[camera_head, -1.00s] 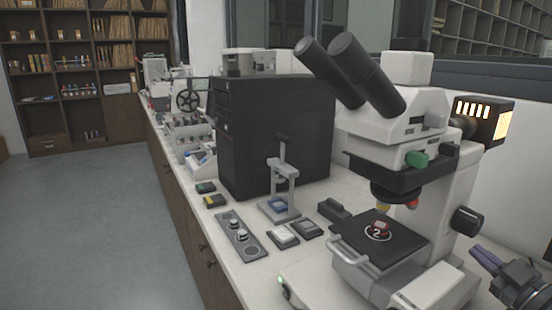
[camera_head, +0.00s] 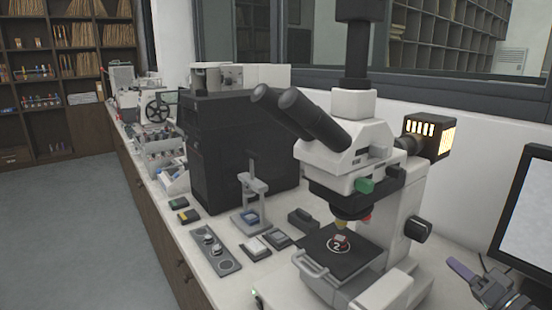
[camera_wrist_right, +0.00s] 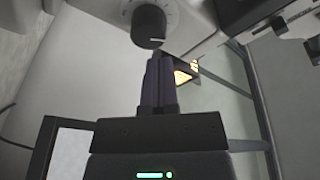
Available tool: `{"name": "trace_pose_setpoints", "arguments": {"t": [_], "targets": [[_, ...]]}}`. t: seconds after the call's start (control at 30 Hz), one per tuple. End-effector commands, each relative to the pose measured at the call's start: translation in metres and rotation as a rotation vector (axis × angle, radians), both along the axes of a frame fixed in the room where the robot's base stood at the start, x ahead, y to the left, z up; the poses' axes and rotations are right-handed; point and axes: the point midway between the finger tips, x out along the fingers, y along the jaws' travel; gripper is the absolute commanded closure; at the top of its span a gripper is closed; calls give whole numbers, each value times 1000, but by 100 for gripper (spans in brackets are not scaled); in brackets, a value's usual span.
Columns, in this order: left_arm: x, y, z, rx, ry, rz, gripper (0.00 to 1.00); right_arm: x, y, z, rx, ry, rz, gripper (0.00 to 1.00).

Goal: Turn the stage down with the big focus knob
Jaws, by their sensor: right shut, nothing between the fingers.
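The microscope (camera_head: 345,150) stands on the bench. Its black stage (camera_head: 368,252) carries a small reddish sample on a disc marked "2". The big black focus knob (camera_head: 418,229) is on the right side of the stand; in the right wrist view the knob (camera_wrist_right: 149,27) shows with a dial behind it. My right gripper (camera_head: 455,264) is at the lower right, beyond the knob's outer side and a little lower. Its purple fingers (camera_wrist_right: 158,62) are shut and empty, pointing toward the knob, apparently without touching it. My left gripper is not in view.
A monitor (camera_head: 525,215) stands at the right edge, close to my right arm. The lit lamp housing (camera_head: 430,135) sticks out behind the microscope. A small press stand (camera_head: 253,205), a control panel (camera_head: 215,250) and a black cabinet (camera_head: 235,150) are on the left.

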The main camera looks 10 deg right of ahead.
Motion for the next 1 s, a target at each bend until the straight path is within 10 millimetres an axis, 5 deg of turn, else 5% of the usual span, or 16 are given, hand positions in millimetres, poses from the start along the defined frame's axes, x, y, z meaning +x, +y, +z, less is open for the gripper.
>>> {"name": "trace_pose_setpoints", "arguments": {"t": [0.2,0.6,1.0], "targets": [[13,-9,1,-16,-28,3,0,0,2,0,219,58,27,100],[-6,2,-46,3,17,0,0,52,28,-3,225,59,28,100],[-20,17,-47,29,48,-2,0,60,33,2,224,59,27,100]]}}
